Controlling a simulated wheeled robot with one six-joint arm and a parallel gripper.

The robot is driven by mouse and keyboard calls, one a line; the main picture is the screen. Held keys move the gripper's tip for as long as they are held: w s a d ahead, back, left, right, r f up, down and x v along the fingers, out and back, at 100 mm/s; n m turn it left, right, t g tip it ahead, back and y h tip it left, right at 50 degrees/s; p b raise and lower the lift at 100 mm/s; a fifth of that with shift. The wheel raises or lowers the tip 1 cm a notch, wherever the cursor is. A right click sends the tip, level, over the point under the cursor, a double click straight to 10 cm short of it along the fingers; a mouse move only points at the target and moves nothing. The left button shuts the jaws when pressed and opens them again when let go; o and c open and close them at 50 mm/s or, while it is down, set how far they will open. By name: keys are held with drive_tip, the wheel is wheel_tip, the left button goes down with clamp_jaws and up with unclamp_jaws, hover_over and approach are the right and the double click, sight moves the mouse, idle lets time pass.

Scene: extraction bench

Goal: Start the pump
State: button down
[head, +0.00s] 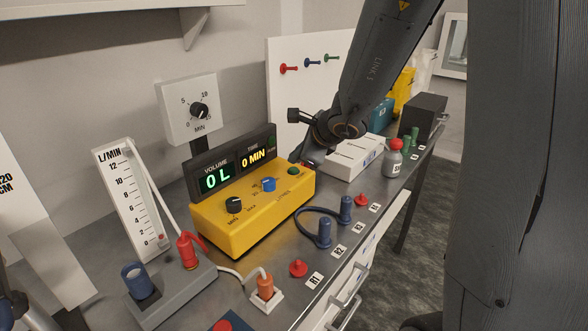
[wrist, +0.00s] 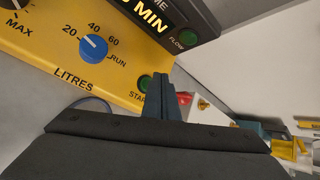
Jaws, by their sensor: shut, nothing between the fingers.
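The yellow pump unit (head: 255,222) stands on the bench, its display (head: 232,164) reading 0 L and 0 MIN. It has a black knob (head: 234,204), a blue litres knob (head: 268,184) and a green start button (head: 293,171). In the wrist view the start button (wrist: 146,83) is partly hidden behind my gripper (wrist: 162,80); the blue knob (wrist: 93,47) is at upper left. My gripper (head: 300,163) is shut and empty, its fingertips close to the start button. I cannot tell whether they touch it. The FLOW lamp (wrist: 186,38) looks dim green.
A flow gauge (head: 133,200) has its red float near 0. A timer dial (head: 189,108) stands behind the pump. Red and blue plugs stand in front, with a blue plug (head: 324,232) on a looped cable. A white box (head: 355,157) and grey bottle (head: 393,160) stand right.

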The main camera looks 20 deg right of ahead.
drive_tip(key=shift+f, duration=0.2)
drive_tip(key=shift+f+b, duration=0.25)
drive_tip(key=shift+b, duration=0.45)
drive_tip(key=shift+f+b, duration=0.4)
drive_tip(key=shift+b, duration=0.15)
idle(0.5)
drive_tip(key=shift+r, duration=0.1)
drive_tip(key=shift+r+p, duration=0.65)
drive_tip(key=shift+r, duration=0.1)
wheel_tip(320, 180, up, 5)
drive_tip(key=p, duration=0.4)
idle(0.3)
idle(0.4)
